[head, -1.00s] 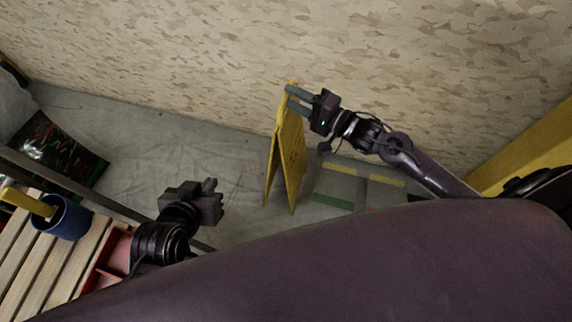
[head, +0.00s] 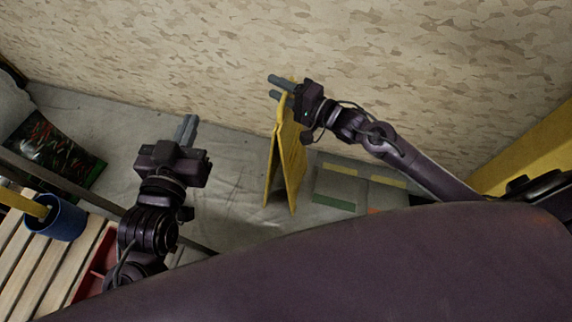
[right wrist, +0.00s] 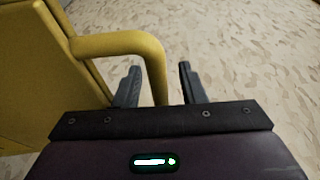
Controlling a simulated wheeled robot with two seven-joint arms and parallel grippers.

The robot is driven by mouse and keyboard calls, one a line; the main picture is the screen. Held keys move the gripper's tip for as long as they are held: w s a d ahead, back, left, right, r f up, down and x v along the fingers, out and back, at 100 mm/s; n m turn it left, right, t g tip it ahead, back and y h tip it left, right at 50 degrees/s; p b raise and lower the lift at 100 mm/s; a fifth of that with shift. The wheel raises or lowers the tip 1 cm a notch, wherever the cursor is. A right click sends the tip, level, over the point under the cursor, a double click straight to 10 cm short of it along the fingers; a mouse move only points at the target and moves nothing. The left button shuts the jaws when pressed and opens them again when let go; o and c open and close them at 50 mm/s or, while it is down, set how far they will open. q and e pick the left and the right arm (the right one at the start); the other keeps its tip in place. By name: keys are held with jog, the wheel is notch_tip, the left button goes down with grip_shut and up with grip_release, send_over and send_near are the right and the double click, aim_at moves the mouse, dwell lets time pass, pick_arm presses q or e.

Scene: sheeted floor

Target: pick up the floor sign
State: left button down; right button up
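The yellow floor sign (head: 288,158) stands upright and folded out on the sheeted floor, near the wall. Its top handle (right wrist: 125,43) is a yellow loop in the right wrist view. My right gripper (head: 281,87) is at the top of the sign. In the right wrist view its fingers (right wrist: 160,88) are apart, with one leg of the handle between them; a gap shows beside the right finger. My left gripper (head: 187,130) is left of the sign, well apart from it and empty. Its two fingers overlap in the head view, so their gap is unclear.
A patterned wall (head: 400,70) rises behind the sign. A dark printed bag (head: 52,150) lies at the left. Floor left of the sign is clear.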

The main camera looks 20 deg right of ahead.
grip_shut()
dwell(1.1)
jog(key=shift+r, duration=0.15)
